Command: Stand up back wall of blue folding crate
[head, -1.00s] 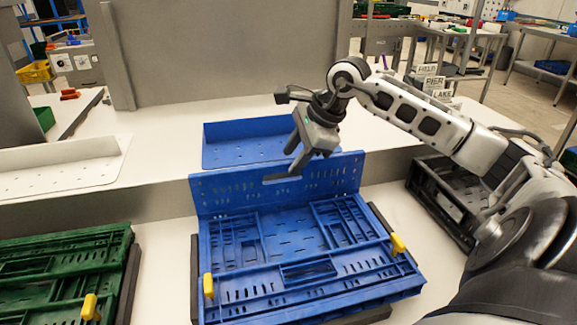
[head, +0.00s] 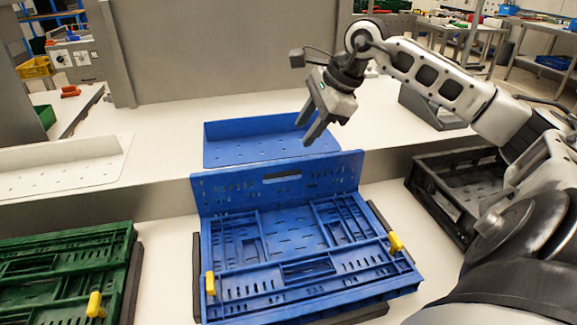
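The blue folding crate (head: 290,250) lies in the lower middle of the head view. Its back wall (head: 225,193) stands up along the far edge, with a handle slot near the top. Its other walls lie folded flat, and yellow latches (head: 211,284) show at the near left and at the right (head: 396,242). My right gripper (head: 308,132) is above and behind the back wall, apart from it. Its two fingers are spread with nothing between them. My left gripper is not in the view.
A blue perforated tray (head: 225,153) sits on the white ledge behind the crate. A green folded crate (head: 60,262) lies at the left, and a black crate (head: 440,198) stands at the right. A white perforated tray (head: 60,170) is at the far left.

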